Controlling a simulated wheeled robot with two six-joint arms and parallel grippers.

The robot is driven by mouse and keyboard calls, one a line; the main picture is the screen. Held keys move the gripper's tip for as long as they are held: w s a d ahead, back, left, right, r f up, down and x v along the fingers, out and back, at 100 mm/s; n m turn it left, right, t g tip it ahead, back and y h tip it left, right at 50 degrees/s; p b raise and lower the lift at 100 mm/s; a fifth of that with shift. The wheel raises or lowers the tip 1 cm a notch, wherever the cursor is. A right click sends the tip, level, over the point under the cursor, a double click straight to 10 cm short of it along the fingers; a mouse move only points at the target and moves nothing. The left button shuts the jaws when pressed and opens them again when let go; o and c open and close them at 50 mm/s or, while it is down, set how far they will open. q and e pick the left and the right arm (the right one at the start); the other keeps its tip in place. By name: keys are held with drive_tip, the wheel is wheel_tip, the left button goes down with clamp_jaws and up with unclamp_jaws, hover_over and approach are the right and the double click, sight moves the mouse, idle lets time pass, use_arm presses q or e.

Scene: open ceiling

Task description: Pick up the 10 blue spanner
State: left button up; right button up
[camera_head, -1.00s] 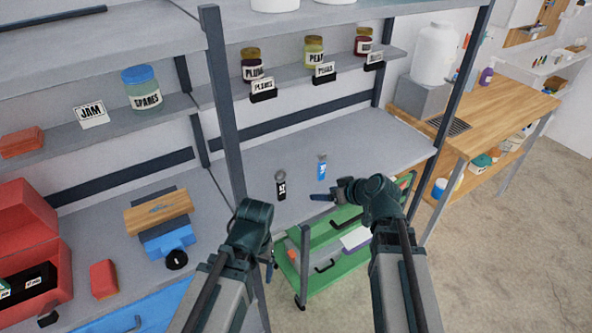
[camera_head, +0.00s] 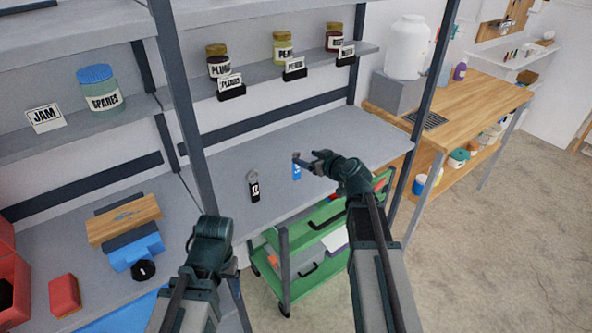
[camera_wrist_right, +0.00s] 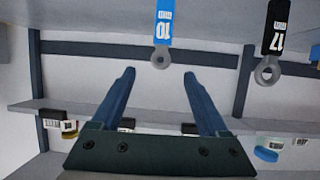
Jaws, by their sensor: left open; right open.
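The blue spanner marked 10 (camera_head: 296,173) lies on the grey bench top in the head view, partly covered by my right gripper (camera_head: 301,161). In the right wrist view the blue spanner (camera_wrist_right: 164,28) is at the top centre, its grey ring end pointing at the gap between the fingers. My right gripper (camera_wrist_right: 159,75) is open and empty, its fingertips short of the ring. A black spanner marked 17 (camera_head: 254,187) lies left of the blue one; it also shows in the right wrist view (camera_wrist_right: 275,28). My left gripper (camera_head: 235,285) is low, mostly hidden behind its wrist.
A dark shelf post (camera_head: 185,110) stands left of the spanners. A shelf (camera_head: 270,80) with jars and label cards runs above the bench. A green cart (camera_head: 312,243) stands in front. The bench right of the spanners (camera_head: 360,135) is clear.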

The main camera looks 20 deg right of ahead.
sight(297, 154)
drive_tip(key=shift+x, duration=1.15)
drive_tip(key=shift+b+x, duration=1.2)
drive_tip(key=shift+x, duration=1.45)
drive_tip(key=shift+s, duration=0.15)
clamp_jaws()
